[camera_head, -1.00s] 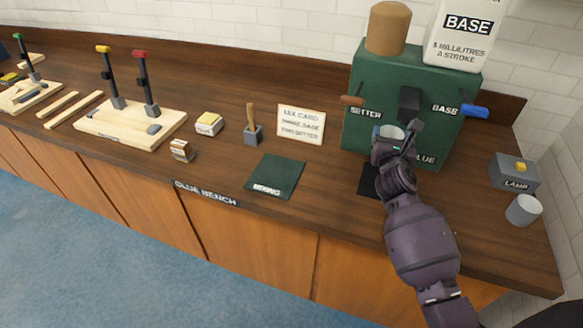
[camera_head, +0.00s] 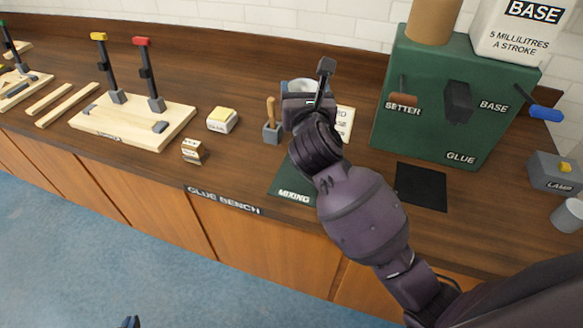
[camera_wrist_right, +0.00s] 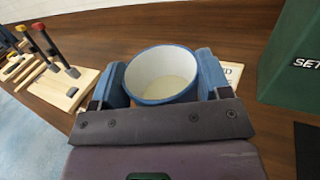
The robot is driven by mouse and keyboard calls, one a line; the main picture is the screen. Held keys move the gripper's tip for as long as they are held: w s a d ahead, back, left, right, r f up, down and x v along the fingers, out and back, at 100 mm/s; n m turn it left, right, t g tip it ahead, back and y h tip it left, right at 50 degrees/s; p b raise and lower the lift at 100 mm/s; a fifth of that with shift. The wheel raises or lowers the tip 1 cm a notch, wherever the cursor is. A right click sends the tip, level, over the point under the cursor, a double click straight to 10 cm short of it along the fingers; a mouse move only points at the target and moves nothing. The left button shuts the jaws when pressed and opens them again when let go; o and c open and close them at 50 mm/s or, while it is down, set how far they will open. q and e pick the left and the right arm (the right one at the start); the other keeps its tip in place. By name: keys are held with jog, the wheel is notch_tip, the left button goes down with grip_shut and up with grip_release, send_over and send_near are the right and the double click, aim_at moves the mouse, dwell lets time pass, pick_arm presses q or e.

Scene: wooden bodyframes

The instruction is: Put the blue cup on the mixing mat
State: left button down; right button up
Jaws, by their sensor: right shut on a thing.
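The blue cup (camera_wrist_right: 161,72) has a blue rim and a white inside with a pale, cream-coloured bottom. In the right wrist view it sits between both fingers of my right gripper (camera_wrist_right: 161,85), which is shut on it. In the head view the cup (camera_head: 301,86) shows partly behind my right gripper (camera_head: 308,100), held upright in front of the white card. The dark green mixing mat (camera_head: 283,183) lies at the front of the bench, partly hidden by my right arm. My left gripper (camera_head: 131,322) shows only as a small tip at the bottom edge.
A glue pot with brush (camera_head: 272,130) stands just left of the cup. The card (camera_head: 345,122) is partly covered. The green dispenser (camera_head: 440,95) and a black pad (camera_head: 421,187) are to the right.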

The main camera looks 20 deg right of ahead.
jog(key=shift+w+d+f, duration=0.1)
jog(key=shift+f, duration=0.2)
jog(key=f+b, duration=0.1)
jog(key=f, duration=0.7)
jog(key=f+b, duration=0.2)
jog(key=f, duration=0.6)
jog(key=shift+s+d, duration=0.2)
notch_tip(320, 180, down, 4)
jog(key=shift+r+b, duration=0.1)
jog(key=shift+b, duration=0.65)
jog(key=shift+f, duration=0.2)
jog(key=o, duration=1)
